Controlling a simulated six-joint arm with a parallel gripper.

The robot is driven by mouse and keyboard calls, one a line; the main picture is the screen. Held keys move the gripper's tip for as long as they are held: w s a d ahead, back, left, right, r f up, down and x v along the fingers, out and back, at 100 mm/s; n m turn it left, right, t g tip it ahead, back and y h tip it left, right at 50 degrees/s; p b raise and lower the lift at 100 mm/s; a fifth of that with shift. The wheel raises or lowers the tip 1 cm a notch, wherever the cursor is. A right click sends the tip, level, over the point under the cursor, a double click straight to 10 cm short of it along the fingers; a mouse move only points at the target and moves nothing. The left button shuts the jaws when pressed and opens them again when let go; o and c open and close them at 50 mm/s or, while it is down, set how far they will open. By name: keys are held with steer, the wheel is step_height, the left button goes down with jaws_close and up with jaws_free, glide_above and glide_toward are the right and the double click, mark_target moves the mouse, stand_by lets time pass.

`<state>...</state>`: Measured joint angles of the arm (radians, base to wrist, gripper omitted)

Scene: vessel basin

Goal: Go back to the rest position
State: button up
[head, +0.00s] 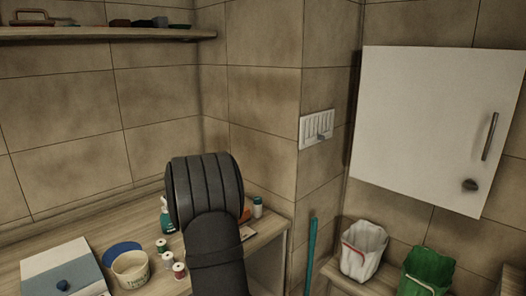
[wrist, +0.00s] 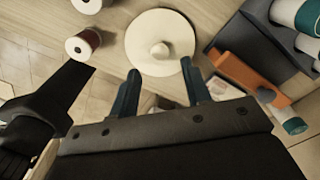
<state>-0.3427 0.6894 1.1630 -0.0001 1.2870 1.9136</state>
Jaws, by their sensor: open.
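My gripper (wrist: 160,75) shows in the wrist view with its two blue-grey fingers apart. Nothing is clearly held between them. A round cream lid-like piece with a central knob (wrist: 160,47) lies just beyond the fingertips; I cannot tell whether they touch it. In the head view my dark arm rises in front of the wooden counter (head: 100,240), and the gripper itself is hidden behind it.
A red spool (wrist: 83,45) and an orange object (wrist: 245,78) flank the gripper. A wall cabinet (head: 430,120) and bins (head: 362,250) are at right.

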step_height(320, 180, down, 6)
steer(key=shift+r, duration=0.2)
steer(key=r, duration=0.5)
steer(key=shift+d+r, duration=0.1)
steer(key=shift+d, duration=0.25)
steer(key=s+d+r, duration=0.3)
steer(key=d+r, duration=0.4)
steer(key=d, duration=0.3)
steer(key=s+a+r+n, duration=0.1)
steer(key=s+a+r, duration=0.15)
steer(key=a, duration=0.65)
steer(key=s+a+r, duration=0.2)
steer(key=s+a, duration=0.2)
steer(key=a, duration=0.5)
steer(key=s+a+f, duration=0.1)
steer(key=a+f, duration=0.6)
steer(key=a, duration=0.3)
steer(key=shift+s+a+f, duration=0.25)
steer(key=shift+a+f, duration=0.15)
steer(key=shift+o, duration=0.3)
